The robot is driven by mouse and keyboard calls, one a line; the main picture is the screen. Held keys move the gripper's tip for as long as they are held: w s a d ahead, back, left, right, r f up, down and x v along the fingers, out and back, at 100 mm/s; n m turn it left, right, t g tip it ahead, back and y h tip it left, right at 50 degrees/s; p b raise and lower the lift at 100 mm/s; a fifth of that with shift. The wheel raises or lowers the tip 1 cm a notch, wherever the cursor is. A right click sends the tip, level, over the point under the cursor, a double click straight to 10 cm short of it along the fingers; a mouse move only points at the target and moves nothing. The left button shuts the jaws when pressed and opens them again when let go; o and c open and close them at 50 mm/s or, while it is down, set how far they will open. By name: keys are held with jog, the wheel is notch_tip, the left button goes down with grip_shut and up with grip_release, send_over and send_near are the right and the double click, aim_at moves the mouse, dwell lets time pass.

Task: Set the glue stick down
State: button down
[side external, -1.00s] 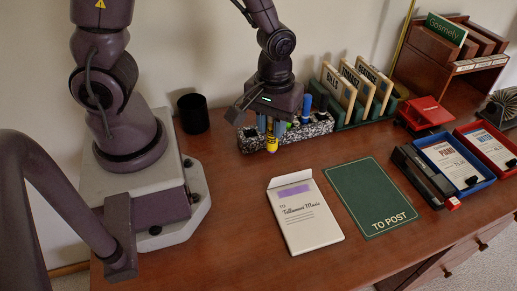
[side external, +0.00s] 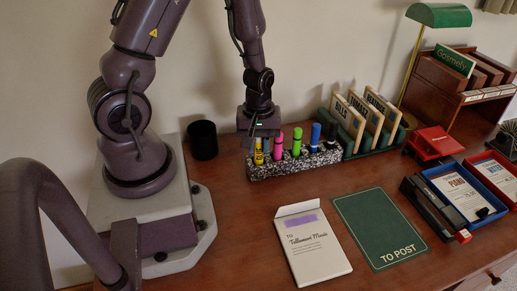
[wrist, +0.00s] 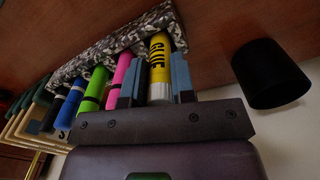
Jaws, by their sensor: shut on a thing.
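The yellow glue stick (side external: 259,156) stands upright at the left end of the speckled holder (side external: 292,171). My gripper (side external: 262,142) is above that end, pointing down, with its fingers on either side of the stick. In the wrist view the glue stick (wrist: 160,62), marked GLUE, is between my gripper's blue-grey fingers (wrist: 158,82). Its far end meets the speckled holder (wrist: 118,40). Whether its foot rests on the slot bottom is hidden.
Pink (side external: 278,146), green (side external: 297,142) and blue (side external: 315,137) markers stand in the holder, right of the glue stick. A black cup (side external: 203,140) is to the left. An envelope (side external: 312,242) and green TO POST mat (side external: 380,228) lie in front.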

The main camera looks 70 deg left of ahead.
jog(key=shift+f, duration=0.75)
jog(key=shift+f, duration=0.15)
jog(key=c, duration=1.2)
grip_release()
jog(key=shift+c, duration=0.2)
